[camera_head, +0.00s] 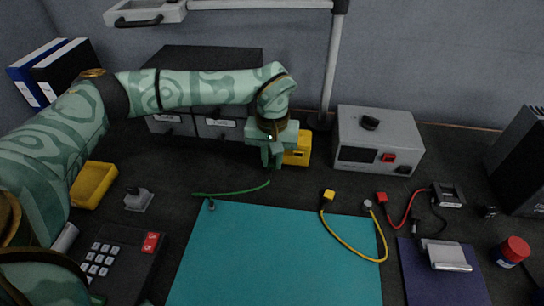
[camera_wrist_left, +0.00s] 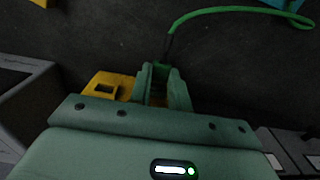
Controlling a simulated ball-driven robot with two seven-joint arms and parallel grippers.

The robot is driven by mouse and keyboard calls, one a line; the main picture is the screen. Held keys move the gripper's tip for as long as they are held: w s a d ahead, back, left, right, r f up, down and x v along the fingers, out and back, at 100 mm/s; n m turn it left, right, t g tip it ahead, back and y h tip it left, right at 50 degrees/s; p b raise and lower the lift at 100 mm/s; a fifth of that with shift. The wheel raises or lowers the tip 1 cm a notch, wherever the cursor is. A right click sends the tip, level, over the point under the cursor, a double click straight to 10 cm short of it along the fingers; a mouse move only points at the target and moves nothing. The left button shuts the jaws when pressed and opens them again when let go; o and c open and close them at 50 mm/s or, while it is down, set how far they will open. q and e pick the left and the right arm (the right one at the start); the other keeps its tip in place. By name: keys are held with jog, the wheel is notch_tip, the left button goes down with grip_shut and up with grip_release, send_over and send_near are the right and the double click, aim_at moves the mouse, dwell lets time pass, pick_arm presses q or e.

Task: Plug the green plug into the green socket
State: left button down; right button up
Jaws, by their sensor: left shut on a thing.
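My left gripper (camera_head: 271,163) points down at the back of the dark desk, in front of the drawer unit; it also shows in the left wrist view (camera_wrist_left: 165,85). Its fingers are shut on the green plug (camera_wrist_left: 161,70), mostly hidden between them. The plug's green cable (camera_head: 232,191) trails left across the desk to the teal mat's edge, and curves away in the left wrist view (camera_wrist_left: 225,10). A yellow block (camera_head: 298,150) stands right beside the gripper; the left wrist view shows a square opening in it (camera_wrist_left: 104,90). I cannot make out the green socket. My right gripper is not in view.
A grey box with a knob (camera_head: 378,140) stands right of the yellow block. The dark drawer unit (camera_head: 205,60) is behind my arm. A yellow cable (camera_head: 345,243) lies over the teal mat (camera_head: 275,260). A yellow tray (camera_head: 92,186) is at left.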

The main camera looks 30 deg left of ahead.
pick_arm(q)
jog(key=shift+r+p, duration=0.15)
jog(key=shift+p, duration=0.55)
pick_arm(e)
jog(key=shift+w+r, duration=0.45)
jog(key=shift+r, duration=0.2)
dwell(0.6)
jog(key=shift+w+r, duration=0.1)
jog(key=shift+r, duration=0.1)
pick_arm(q)
jog(key=shift+w+a, duration=0.25)
jog(key=shift+w, duration=0.3)
pick_arm(e)
jog(key=shift+f, duration=0.15)
dwell(0.3)
